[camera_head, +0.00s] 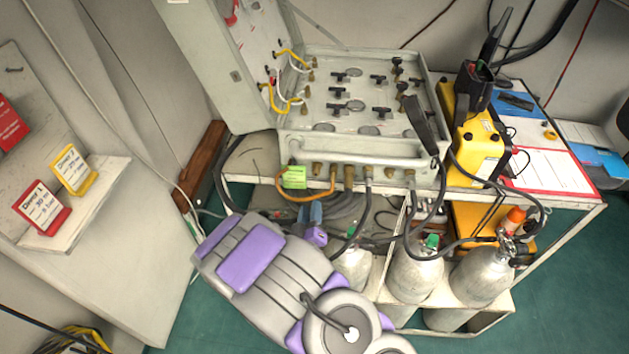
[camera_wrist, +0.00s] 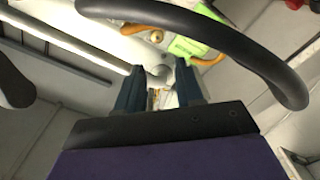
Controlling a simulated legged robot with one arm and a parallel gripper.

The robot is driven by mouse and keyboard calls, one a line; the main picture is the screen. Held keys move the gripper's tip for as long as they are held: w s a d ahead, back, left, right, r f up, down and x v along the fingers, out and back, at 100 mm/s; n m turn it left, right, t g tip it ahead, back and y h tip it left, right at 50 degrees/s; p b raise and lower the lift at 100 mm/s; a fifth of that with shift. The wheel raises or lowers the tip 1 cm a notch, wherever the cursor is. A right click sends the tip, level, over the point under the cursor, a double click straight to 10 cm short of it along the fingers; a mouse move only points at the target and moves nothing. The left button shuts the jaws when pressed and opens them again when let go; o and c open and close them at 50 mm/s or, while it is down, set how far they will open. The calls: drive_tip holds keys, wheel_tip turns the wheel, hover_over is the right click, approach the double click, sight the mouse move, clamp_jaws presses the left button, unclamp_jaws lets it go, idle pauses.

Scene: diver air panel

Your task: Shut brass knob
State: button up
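Several brass fittings line the front of the grey air panel (camera_head: 335,147), one of them a brass fitting (camera_head: 317,170) near the green tag. I cannot tell which one is the brass knob. My gripper (camera_head: 311,208) is below the panel's front edge, apart from the fittings. In the wrist view my gripper (camera_wrist: 160,72) has its two blue fingers spread, with a gap between them. A round brass end (camera_wrist: 157,36) shows beyond the fingertips. Small brass-coloured parts (camera_wrist: 158,98) show through the gap, too small to make out.
Grey-topped cylinders (camera_head: 416,275) stand in a rack below the panel. A black hose (camera_wrist: 270,60) arches close across the wrist view. A yellow hose (camera_head: 316,194) hangs by the green tag (camera_head: 294,177). A yellow radio unit (camera_head: 473,150) stands right of the panel.

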sight(316, 175)
drive_tip(key=w+b, duration=0.1)
drive_tip(key=w, duration=0.3)
drive_tip(key=w+b, duration=0.1)
drive_tip(key=w, duration=0.4)
drive_tip(key=w+b, duration=0.1)
drive_tip(key=w, duration=0.3)
drive_tip(key=shift+w+d, duration=0.3)
drive_tip(key=shift+w, duration=0.05)
clamp_jaws()
